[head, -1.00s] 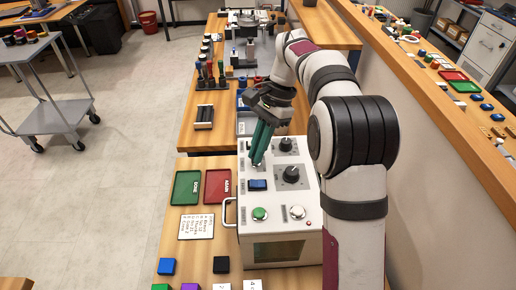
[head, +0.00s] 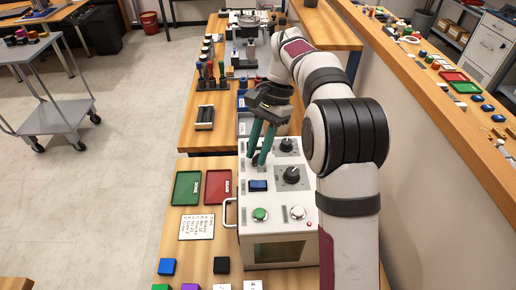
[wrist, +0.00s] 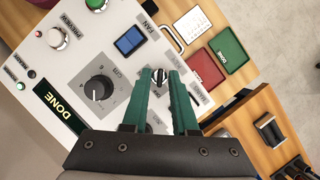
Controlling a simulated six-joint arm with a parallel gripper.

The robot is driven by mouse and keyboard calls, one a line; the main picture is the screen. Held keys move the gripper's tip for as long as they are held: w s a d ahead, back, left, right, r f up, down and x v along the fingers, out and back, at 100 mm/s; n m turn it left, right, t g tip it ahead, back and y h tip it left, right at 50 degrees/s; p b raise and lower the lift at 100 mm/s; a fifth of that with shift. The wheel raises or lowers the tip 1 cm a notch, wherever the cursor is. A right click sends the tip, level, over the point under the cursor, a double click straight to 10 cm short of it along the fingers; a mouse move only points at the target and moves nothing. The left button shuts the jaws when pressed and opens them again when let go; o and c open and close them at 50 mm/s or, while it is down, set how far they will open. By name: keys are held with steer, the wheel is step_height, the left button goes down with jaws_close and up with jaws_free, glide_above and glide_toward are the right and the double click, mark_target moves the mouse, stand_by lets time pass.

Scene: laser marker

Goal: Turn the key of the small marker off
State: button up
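The small marker (head: 245,215) is a white box with knobs and buttons on its sloped panel, at the middle of the head view. Its key switch (wrist: 167,62) shows in the wrist view as a dark and silver round part at my fingertips. My gripper (wrist: 160,70) has two teal fingers, parted, with a gap between them, one on each side of the switch. It also shows over the panel's left side in the head view (head: 256,160). The fingers partly hide the key, so I cannot tell its angle or whether they touch it.
A black dial (wrist: 98,89), a blue rocker switch (wrist: 129,41) and a display reading DONE (wrist: 60,108) are near the fingers. A green tray (head: 187,187) and red tray (head: 217,186) lie left of the marker. A handle (head: 228,212) sticks out on that side.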

steer(key=shift+o, duration=0.5)
steer(key=shift+r, duration=0.1)
steer(key=v, duration=0.7)
steer(key=shift+r, duration=0.15)
steer(key=shift+w, duration=0.1)
steer(key=s+d+r+n, duration=0.1)
steer(key=s+d+r, duration=0.15)
steer(key=s, duration=0.55)
steer(key=s+f+t, duration=0.1)
steer(key=s+f, duration=0.2)
steer(key=s, duration=0.5)
steer(key=s+f+n+t, duration=0.1)
steer(key=s+f, duration=0.3)
steer(key=s, duration=0.3)
steer(key=s+f+n+t+h, duration=0.1)
steer(key=s+f, duration=0.3)
steer(key=s, duration=0.4)
steer(key=shift+s+a, duration=0.25)
steer(key=shift+s, duration=0.05)
